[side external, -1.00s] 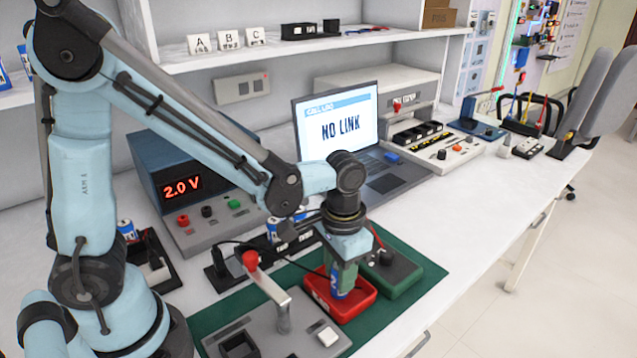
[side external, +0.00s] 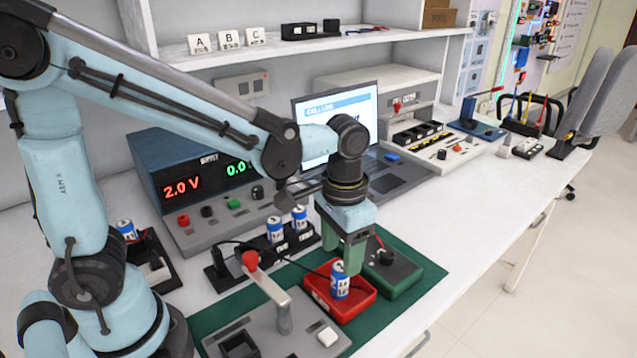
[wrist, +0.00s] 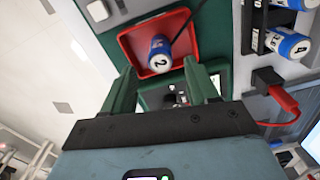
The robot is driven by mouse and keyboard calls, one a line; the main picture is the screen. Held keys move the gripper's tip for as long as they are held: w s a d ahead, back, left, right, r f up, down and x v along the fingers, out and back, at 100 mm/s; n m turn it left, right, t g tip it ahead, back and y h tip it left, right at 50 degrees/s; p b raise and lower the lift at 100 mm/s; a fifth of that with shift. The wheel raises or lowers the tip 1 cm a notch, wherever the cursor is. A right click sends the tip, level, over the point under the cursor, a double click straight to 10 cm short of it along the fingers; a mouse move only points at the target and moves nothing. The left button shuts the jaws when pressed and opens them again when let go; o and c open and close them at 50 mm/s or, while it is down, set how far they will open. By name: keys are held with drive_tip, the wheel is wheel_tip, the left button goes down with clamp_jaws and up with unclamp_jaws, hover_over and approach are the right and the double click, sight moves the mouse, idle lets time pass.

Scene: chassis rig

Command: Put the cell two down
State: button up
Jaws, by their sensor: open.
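The cell (side external: 340,280), blue and white, stands upright in the red tray (side external: 360,306) on the green mat. In the wrist view the cell (wrist: 160,54) shows a "2" on its top, inside the red tray (wrist: 187,22). My gripper (side external: 345,262) is open just above the cell. In the wrist view its two green fingers (wrist: 162,90) are apart with nothing between them, and the cell is clear of them.
Two more cells (side external: 275,230) stand in a dark rack behind the mat. A green box with a black knob (side external: 387,258) is right of the tray. A grey fixture with a red-knobbed lever (side external: 270,285) is left of it.

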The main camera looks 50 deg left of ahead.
sight(338, 266)
wheel_tip(338, 266, up, 7)
drive_tip(key=s+a+f+n+t, duration=0.1)
drive_tip(key=s+a+f+t, duration=0.1)
drive_tip(key=a+t, duration=0.5)
drive_tip(key=shift+s+a+n, duration=0.4)
drive_tip(key=shift+s+a, duration=0.35)
drive_tip(key=shift+a, duration=0.25)
idle(0.8)
